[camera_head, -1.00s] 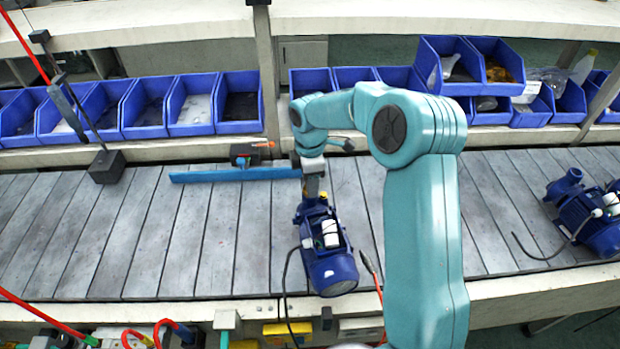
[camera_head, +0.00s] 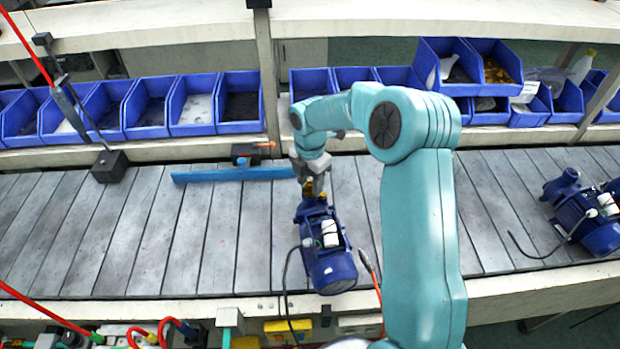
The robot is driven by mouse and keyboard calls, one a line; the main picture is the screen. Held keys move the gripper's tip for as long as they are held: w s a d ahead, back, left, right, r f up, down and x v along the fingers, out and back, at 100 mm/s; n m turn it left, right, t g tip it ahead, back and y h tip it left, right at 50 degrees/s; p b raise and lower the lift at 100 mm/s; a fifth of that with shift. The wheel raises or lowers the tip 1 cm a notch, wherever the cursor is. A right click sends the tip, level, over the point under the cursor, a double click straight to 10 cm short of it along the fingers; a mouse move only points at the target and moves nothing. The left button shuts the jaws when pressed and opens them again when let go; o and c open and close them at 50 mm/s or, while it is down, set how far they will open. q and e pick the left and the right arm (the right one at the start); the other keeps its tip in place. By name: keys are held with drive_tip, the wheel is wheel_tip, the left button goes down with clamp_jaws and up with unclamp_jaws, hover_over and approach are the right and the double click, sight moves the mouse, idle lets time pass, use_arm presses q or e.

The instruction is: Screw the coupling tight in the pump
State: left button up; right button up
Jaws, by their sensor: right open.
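The blue pump (camera_head: 325,258) lies on the slatted conveyor in the middle of the camera_head view, its rounded motor end toward me. A small brass-coloured part, seemingly the coupling (camera_head: 308,187), shows at the pump's far end. My right arm reaches in from the lower right. My right gripper (camera_head: 312,182) is open and points down at that far end, with its fingers close around or beside the brass part; I cannot tell whether they touch it. How deep the coupling sits in the pump is too small to tell. My left gripper is not in view.
A second blue pump (camera_head: 588,215) lies on the conveyor (camera_head: 130,235) at the right. A blue bar (camera_head: 235,174) lies left of my gripper. Blue bins (camera_head: 195,105) line the shelf behind. A dark cable hangs beside the near pump. The conveyor's left half is mostly clear.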

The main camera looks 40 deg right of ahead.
drive_tip(key=shift+r+n+p, duration=0.1)
drive_tip(key=shift+n+p, duration=0.25)
drive_tip(key=shift+n, duration=1.45)
clamp_jaws()
drive_tip(key=shift+f+m, duration=0.3)
drive_tip(key=shift+m, duration=0.6)
drive_tip(key=shift+r+m+b, duration=0.15)
drive_tip(key=shift+m+b, duration=0.2)
drive_tip(key=shift+m, duration=0.55)
